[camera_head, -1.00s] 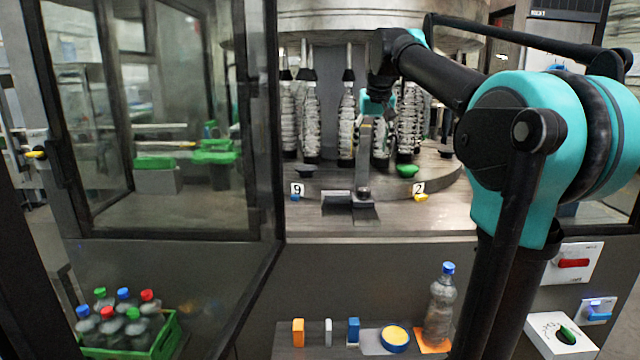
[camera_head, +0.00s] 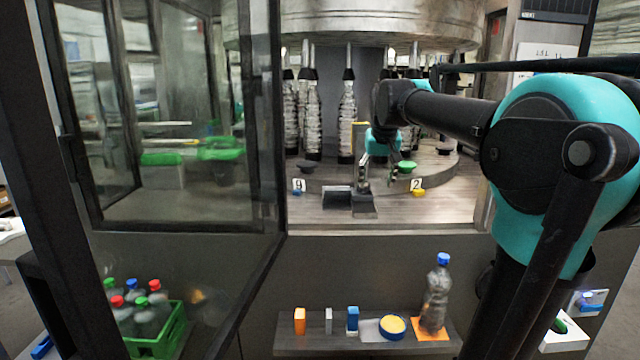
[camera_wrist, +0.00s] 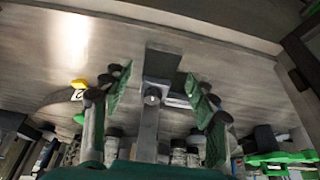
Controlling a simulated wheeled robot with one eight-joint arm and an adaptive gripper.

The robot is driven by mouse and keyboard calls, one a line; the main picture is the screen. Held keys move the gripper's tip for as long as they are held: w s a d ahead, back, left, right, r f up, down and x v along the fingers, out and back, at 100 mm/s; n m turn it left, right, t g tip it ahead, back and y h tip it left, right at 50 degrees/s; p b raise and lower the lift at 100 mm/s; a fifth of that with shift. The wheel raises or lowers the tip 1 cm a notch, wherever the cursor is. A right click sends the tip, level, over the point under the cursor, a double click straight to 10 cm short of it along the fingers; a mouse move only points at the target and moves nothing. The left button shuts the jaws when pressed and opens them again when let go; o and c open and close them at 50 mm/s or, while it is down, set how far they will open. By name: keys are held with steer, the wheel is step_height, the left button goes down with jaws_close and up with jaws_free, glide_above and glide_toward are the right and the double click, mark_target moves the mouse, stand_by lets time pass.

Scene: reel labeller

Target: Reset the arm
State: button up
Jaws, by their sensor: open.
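My gripper (camera_head: 378,178) is in the machine opening, above the wooden-looking deck and close to a grey upright post with a dark base plate (camera_head: 350,203). In the wrist view my gripper (camera_wrist: 160,100) shows two green-padded fingers spread apart. The grey metal post (camera_wrist: 152,95) stands between them in the picture, with clear gaps at both sides. I see no object clamped in the fingers. My arm reaches in from the right.
A glass door (camera_head: 175,120) stands at the left. Clear bottles hang in the machine behind my gripper. A yellow marker (camera_head: 418,192) lies by the number 2 tag. Below, a shelf (camera_head: 290,345) holds a bottle (camera_head: 436,295) and small items. A green crate (camera_head: 172,335) of bottles is at lower left.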

steer(key=s+d+f, duration=0.1)
steer(key=s+f, duration=1.2)
steer(key=f, duration=0.3)
steer(key=s+d+f, duration=0.2)
steer(key=s+f, duration=1.1)
steer(key=f, duration=0.3)
steer(key=shift+s+f, duration=0.15)
steer(key=shift+f, duration=0.05)
